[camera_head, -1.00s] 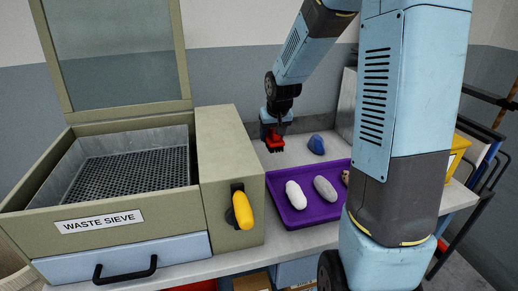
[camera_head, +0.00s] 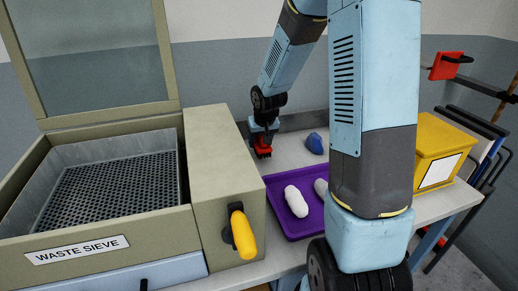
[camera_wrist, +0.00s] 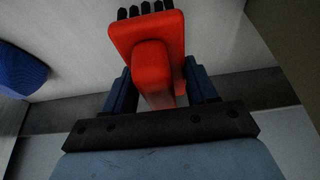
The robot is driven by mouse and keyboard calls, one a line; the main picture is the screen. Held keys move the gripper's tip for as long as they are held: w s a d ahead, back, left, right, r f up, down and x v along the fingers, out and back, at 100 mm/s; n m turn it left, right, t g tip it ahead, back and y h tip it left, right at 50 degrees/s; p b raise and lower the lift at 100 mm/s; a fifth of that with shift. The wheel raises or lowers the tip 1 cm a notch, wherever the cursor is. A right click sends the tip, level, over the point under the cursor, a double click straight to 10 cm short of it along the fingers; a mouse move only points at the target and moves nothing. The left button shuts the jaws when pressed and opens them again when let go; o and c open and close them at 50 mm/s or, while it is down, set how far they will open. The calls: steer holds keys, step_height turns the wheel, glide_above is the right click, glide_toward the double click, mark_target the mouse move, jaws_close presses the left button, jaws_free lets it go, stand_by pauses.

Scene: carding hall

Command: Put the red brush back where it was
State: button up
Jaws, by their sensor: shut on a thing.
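The red brush (camera_head: 263,147) is between the fingers of my gripper (camera_head: 262,134), at the back of the bench just behind the waste sieve's side housing. In the wrist view the red brush (camera_wrist: 148,45) fills the space between the blue fingers of my gripper (camera_wrist: 162,88), with dark bristles at its far end. My gripper is shut on it. In the head view it is low over the bench top; I cannot tell whether the bristles touch the surface.
A blue lump (camera_head: 315,143) lies right of the brush. A purple tray (camera_head: 285,226) with pale rolls (camera_head: 296,201) is in front. The waste sieve (camera_head: 95,215) with its yellow handle (camera_head: 243,236) stands left. A yellow bin (camera_head: 432,140) is at right.

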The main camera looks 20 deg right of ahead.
steer(key=shift+f, duration=1.75)
steer(key=shift+f, duration=0.15)
steer(key=o, duration=1.1)
steer(key=v, duration=1.2)
steer(key=shift+s, duration=0.15)
steer(key=s+r, duration=0.8)
steer(key=s, duration=0.5)
steer(key=s+r+t, duration=0.1)
steer(key=s+r, duration=0.7)
steer(key=s, duration=0.4)
steer(key=shift+s+a, duration=0.2)
steer(key=shift+s, duration=0.15)
